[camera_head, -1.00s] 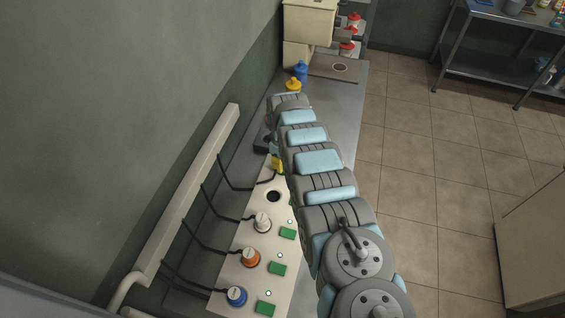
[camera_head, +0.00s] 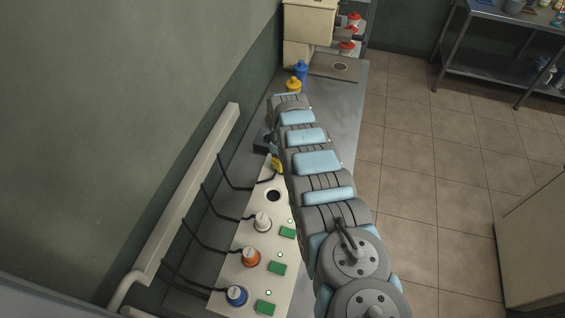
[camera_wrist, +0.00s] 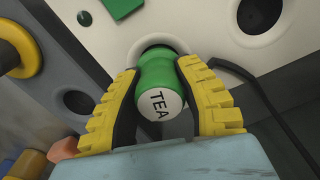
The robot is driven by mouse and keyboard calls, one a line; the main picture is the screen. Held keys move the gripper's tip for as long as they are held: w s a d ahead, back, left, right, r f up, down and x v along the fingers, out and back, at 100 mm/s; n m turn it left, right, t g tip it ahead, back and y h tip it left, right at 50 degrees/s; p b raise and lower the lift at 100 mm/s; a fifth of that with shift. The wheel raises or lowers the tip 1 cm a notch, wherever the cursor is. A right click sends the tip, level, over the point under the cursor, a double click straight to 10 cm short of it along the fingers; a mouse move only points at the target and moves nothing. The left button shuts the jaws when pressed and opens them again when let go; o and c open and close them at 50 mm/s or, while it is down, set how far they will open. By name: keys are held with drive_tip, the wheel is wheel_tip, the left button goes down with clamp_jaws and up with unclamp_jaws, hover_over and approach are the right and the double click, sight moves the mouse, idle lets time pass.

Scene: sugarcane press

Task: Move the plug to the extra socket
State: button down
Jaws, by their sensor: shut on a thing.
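A green plug with a white cap marked TEA (camera_wrist: 159,100) is in the wrist view. My gripper (camera_wrist: 166,105) is shut on it, one yellow finger on each side. The plug's far end is at a white-ringed socket (camera_wrist: 152,46) with some dark hole showing behind it; how deep it sits cannot be told. An empty round socket (camera_wrist: 259,14) lies to the right on the same pale panel and also shows in the head view (camera_head: 273,196). In the head view only a yellow bit of my gripper (camera_head: 277,165) shows; my arm hides the plug.
White (camera_head: 262,222), orange (camera_head: 251,257) and blue (camera_head: 237,295) plugs sit along the panel, with green switches (camera_head: 277,268) beside them. Black cords run to a wall conduit (camera_head: 190,195). A dark cable (camera_wrist: 265,105) passes right of my gripper. Yellow and blue bottles stand beyond.

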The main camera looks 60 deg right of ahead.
drive_tip(key=shift+f+b, duration=0.35)
drive_tip(key=shift+f, duration=0.05)
drive_tip(key=c, duration=1.1)
unclamp_jaws()
drive_tip(key=shift+o, duration=0.2)
wheel_tip(320, 180, up, 11)
drive_tip(key=p, duration=1)
drive_tip(key=shift+p, duration=0.35)
drive_tip(key=shift+d+f, duration=0.1)
